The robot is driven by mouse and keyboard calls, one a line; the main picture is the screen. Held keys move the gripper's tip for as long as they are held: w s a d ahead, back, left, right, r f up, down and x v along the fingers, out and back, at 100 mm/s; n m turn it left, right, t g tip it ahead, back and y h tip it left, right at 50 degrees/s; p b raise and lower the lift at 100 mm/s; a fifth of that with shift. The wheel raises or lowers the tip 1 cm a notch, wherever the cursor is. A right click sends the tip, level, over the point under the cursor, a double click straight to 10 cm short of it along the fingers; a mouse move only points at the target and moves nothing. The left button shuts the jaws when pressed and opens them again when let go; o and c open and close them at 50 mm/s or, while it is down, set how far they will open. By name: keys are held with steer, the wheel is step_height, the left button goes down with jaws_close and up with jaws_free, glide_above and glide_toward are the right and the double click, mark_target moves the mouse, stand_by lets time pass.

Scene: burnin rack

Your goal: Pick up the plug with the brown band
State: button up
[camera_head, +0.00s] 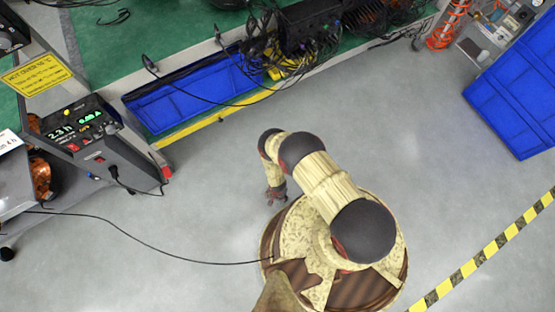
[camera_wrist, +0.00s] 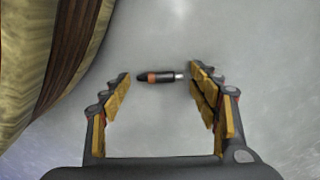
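A small dark plug with a brown-orange band and a silver tip (camera_wrist: 162,77) shows in the wrist view against the grey floor. It lies crosswise, its tip pointing right. My gripper (camera_wrist: 160,75) is open, one finger on each side of the plug in the picture. The silver tip appears close to the right finger; I cannot tell whether they touch or how far below the fingers the plug is. In the head view my gripper (camera_head: 276,194) is low beside my base, and I cannot make out the plug there.
A blue bin (camera_head: 190,100) sits along the bench edge with cables over it. A control box with lit displays (camera_head: 95,140) stands at left, its black cable running across the floor. A large blue container (camera_head: 515,95) is at right, near yellow-black floor tape (camera_head: 485,255). The central floor is clear.

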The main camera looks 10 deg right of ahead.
steer(key=c, duration=1)
steer(key=shift+o, duration=0.2)
steer(key=shift+r, duration=0.1)
